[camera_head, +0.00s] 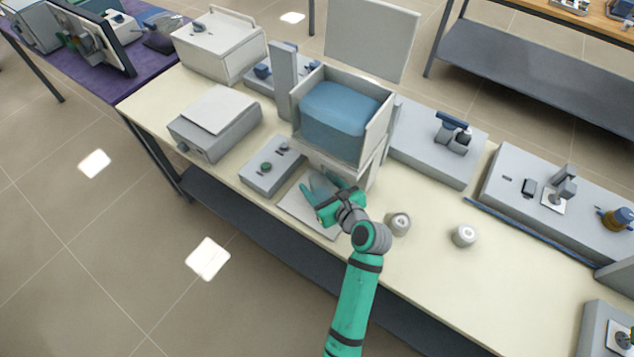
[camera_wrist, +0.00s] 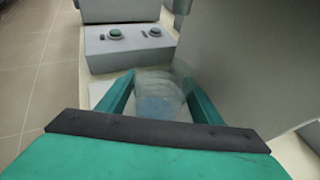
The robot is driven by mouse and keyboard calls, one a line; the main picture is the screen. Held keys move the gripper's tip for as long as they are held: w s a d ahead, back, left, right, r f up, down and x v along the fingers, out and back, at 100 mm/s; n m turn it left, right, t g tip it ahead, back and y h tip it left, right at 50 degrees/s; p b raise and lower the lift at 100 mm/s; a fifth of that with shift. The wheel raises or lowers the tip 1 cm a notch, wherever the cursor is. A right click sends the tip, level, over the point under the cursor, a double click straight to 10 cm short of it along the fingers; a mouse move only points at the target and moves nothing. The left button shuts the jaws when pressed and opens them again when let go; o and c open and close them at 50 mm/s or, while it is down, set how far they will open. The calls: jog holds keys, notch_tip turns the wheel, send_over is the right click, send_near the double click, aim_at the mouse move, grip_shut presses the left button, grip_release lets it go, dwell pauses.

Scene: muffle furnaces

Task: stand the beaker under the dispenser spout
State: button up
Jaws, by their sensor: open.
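The dispenser (camera_head: 366,152) is a pale housing with an open lid and a large blue tank (camera_head: 340,115). Its spout does not show clearly in either view. A clear glass beaker (camera_wrist: 158,92) stands between my fingers in the wrist view, with a bluish patch low in it. In the head view the beaker is hard to make out beside my fingers. My gripper (camera_head: 317,184) is low at the front of the dispenser, above a pale plate (camera_head: 300,208). It also shows in the wrist view (camera_wrist: 157,82), with fingers apart on either side of the beaker.
A control box (camera_head: 272,165) with a green knob stands left of my gripper. A grey balance-like unit (camera_head: 214,128) is farther left. Two small pale pots (camera_head: 399,223) (camera_head: 464,235) stand to the right. The bench top (camera_head: 440,265) is clear in front of them.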

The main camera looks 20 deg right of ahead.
jog(key=v, duration=1)
jog(key=shift+s+r, duration=0.15)
jog(key=shift+s, duration=0.25)
